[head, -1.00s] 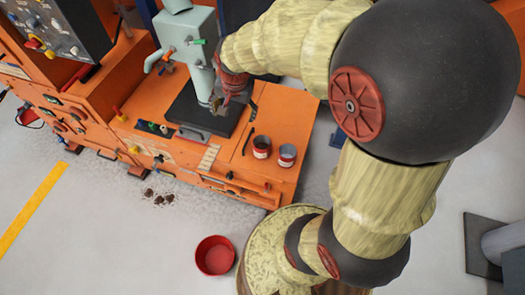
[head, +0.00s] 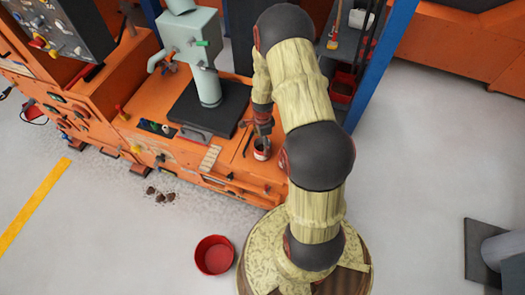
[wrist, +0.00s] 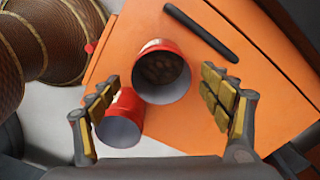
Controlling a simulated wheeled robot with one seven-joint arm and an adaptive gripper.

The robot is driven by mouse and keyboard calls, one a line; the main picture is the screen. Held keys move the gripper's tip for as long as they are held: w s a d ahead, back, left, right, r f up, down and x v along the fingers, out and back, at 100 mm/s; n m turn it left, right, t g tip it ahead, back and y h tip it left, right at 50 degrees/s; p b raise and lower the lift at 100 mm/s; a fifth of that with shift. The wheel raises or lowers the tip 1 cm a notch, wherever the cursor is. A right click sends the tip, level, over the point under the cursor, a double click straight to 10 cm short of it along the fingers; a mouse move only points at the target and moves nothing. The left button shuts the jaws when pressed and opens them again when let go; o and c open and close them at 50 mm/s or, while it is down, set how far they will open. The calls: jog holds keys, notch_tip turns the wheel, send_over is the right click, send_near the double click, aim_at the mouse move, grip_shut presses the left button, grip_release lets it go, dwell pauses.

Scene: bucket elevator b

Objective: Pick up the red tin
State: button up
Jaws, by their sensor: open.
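Two red tins stand on the orange machine top. In the wrist view, one tin (wrist: 152,92) has a pale rim and brown contents and lies ahead between my fingers. The other tin (wrist: 121,120) looks empty and sits beside it, close to the left finger. My gripper (wrist: 162,108) is open and empty, its yellow-padded fingers spread to either side. In the head view, my gripper (head: 262,132) is just above one tin (head: 261,153), which shows red and white. The other tin is hidden behind my arm there.
A dark bar (wrist: 201,32) lies on the orange top beyond the tins. A pale green machine column (head: 207,85) stands on a black plate to the left. A red bowl (head: 214,255) is on the floor. A shelf with a blue post (head: 380,60) stands behind my arm.

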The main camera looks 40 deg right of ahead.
aim_at(262, 150)
jog(key=f+b, duration=0.1)
jog(key=f, duration=0.1)
jog(key=f+b, duration=0.1)
jog(key=f, duration=0.1)
jog(key=f+b, duration=0.1)
jog(key=f, duration=0.2)
jog(key=shift+d, duration=0.25)
jog(key=shift+r, duration=0.1)
jog(key=shift+c, duration=0.6)
jog(key=c, duration=1.7)
